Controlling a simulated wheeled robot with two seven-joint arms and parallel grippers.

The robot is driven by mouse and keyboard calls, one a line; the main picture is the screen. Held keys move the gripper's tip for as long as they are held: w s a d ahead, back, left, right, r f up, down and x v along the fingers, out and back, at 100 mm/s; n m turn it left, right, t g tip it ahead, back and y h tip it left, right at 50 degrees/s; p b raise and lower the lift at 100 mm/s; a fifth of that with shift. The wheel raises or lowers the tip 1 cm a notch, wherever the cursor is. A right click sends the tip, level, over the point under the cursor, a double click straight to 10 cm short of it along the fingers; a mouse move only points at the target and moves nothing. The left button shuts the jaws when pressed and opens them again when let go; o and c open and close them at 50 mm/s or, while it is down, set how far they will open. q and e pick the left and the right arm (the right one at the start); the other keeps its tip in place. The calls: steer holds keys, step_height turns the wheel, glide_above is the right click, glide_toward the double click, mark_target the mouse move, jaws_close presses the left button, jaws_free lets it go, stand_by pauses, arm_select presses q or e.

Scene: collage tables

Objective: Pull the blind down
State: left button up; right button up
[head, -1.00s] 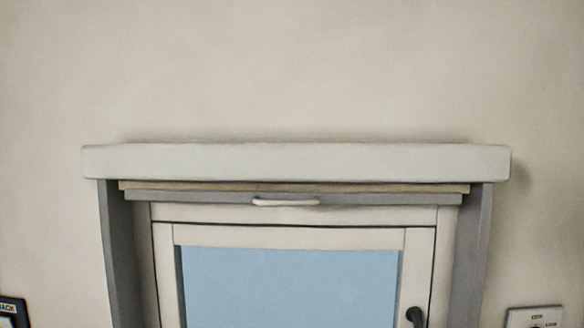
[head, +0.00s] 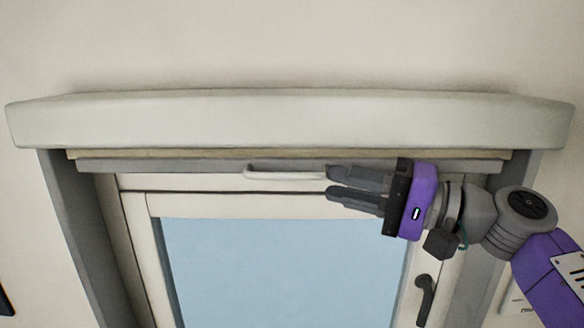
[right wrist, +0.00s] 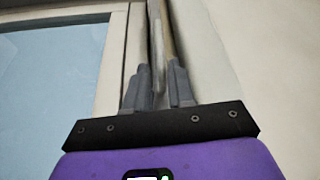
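The blind is rolled up under the cassette, with a thin beige strip of cloth (head: 220,154) showing above its grey bottom rail (head: 180,165). A pale bar handle (head: 285,174) is on the middle of the rail. My right gripper (head: 330,184) is at the right end of the handle, with its fingers pointing left and apart. The upper finger overlaps the handle's end. In the right wrist view the two fingers (right wrist: 157,88) stand apart, with the rail and handle running up between them; contact cannot be told. My left gripper is not in view.
The pale cassette (head: 290,120) spans the top of the window close above my right gripper. Grey side frames (head: 85,235) flank the opening. The window (head: 280,270) has a dark handle (head: 427,298) at its lower right.

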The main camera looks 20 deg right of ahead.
mark_target(304, 177)
steer(key=x, duration=0.2)
steer(key=p+x, duration=0.1)
steer(key=x, duration=0.1)
steer(key=shift+s+a+r, duration=0.2)
steer(key=shift+a, duration=0.25)
steer(key=shift+w+a+p, duration=0.4)
steer(key=shift+w+a, duration=0.25)
steer(key=shift+w, duration=0.25)
steer(key=shift+w+a+f, duration=0.15)
steer(key=shift+w+a, duration=0.1)
steer(key=shift+w, duration=0.15)
steer(key=shift+s, duration=0.3)
jaws_close()
steer(key=shift+d, duration=0.1)
